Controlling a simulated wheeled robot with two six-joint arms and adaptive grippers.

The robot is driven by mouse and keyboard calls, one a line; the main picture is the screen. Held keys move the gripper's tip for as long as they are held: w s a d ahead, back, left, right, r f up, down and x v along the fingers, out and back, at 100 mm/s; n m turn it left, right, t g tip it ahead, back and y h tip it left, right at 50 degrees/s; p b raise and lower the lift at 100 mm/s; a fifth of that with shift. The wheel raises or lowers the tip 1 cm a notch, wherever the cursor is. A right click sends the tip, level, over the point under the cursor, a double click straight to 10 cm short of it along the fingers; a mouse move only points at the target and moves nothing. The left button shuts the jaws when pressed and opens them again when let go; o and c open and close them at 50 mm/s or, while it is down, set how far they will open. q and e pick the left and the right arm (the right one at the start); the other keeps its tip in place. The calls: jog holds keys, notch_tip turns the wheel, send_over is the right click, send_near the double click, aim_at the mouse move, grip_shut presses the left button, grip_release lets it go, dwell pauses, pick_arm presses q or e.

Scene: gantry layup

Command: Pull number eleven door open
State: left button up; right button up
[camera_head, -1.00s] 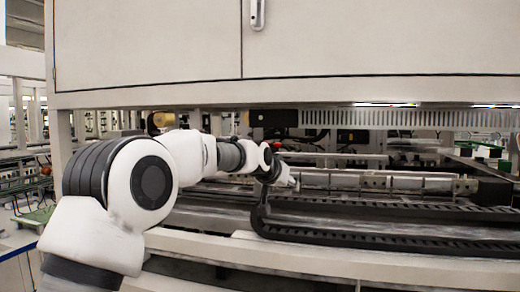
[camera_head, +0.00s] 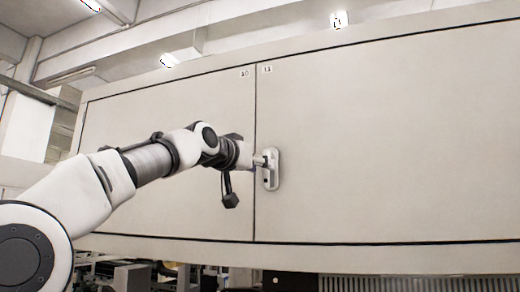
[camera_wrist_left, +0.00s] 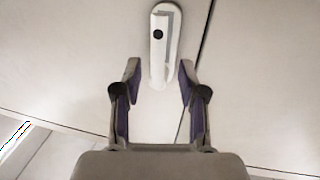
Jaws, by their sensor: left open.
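The number eleven door (camera_head: 390,140) is the large pale panel right of the seam in the head view, marked 11 at its top left corner. It looks shut, flush with its neighbour. Its light metal handle (camera_head: 271,170) is an upright rounded plate just right of the seam. My left gripper (camera_head: 260,161) is at the handle's left side and partly covers it. In the left wrist view, my gripper (camera_wrist_left: 160,68) is open, and the handle (camera_wrist_left: 158,38) lies ahead with its lower end in line with the gap between the fingers. I cannot tell whether they touch.
The number ten door (camera_head: 165,150) is left of the seam, behind my left arm, and also looks shut. A vented strip (camera_head: 400,284) and machinery show under the cabinet. Ceiling lights (camera_head: 338,20) hang above. The space before door eleven, right of the handle, looks clear.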

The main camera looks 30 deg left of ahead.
aim_at(265, 173)
pick_arm(q)
jog(key=w, duration=0.2)
jog(key=w+f, duration=0.1)
jog(key=shift+w+f, duration=0.1)
jog(key=shift+w, duration=0.3)
jog(key=shift+w+f, duration=0.15)
jog(key=shift+w, duration=0.1)
jog(key=shift+s, duration=0.3)
jog(key=shift+s+r, duration=0.45)
jog(key=shift+s, duration=0.35)
grip_shut()
jog(key=shift+w, duration=0.1)
pick_arm(e)
jog(key=shift+w+r, duration=0.35)
jog(key=shift+w, duration=0.05)
pick_arm(q)
jog(key=shift+f, duration=0.1)
